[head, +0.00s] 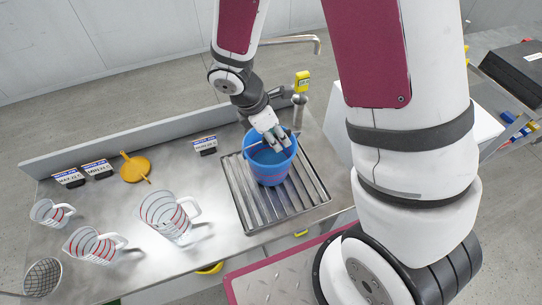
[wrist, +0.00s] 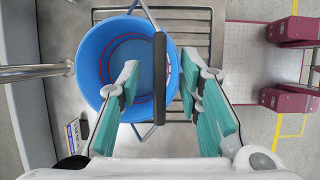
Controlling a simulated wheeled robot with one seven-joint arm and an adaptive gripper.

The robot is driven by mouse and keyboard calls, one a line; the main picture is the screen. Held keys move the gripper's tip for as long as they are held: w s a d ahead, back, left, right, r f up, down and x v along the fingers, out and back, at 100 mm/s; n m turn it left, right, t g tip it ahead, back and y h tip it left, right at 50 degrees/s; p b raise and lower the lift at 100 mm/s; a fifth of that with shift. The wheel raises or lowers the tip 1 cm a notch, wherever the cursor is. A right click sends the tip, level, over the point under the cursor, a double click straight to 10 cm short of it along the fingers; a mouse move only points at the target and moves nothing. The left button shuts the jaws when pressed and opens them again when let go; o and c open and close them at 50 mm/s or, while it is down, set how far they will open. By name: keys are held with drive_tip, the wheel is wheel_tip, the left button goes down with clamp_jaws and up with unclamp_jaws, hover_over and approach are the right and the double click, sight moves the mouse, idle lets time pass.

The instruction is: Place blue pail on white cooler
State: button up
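The blue pail (head: 270,174) stands upright on a slatted metal drain grate in the bench, seen in the head view. In the wrist view the pail (wrist: 91,60) is seen from above, with its wire handle and dark grip bar (wrist: 160,80) raised across the right part of its opening. My gripper (head: 277,137) is over the pail's rim. In the wrist view my gripper (wrist: 159,77) has its two green-padded fingers apart, one on each side of the grip bar, with gaps visible. A white block-like surface (head: 487,124), possibly the cooler, is partly hidden behind my arm.
The grate (head: 244,205) lies under a metal spout (head: 300,40). Clear measuring jugs (head: 168,215), a yellow funnel-like item (head: 134,168) and small label signs (head: 205,146) stand left on the bench. A raised back edge runs behind them. A black case (head: 515,70) sits far right.

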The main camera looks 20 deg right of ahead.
drive_tip(key=shift+d+f, duration=0.1)
drive_tip(key=shift+f, duration=0.1)
clamp_jaws()
drive_tip(key=shift+r, duration=0.15)
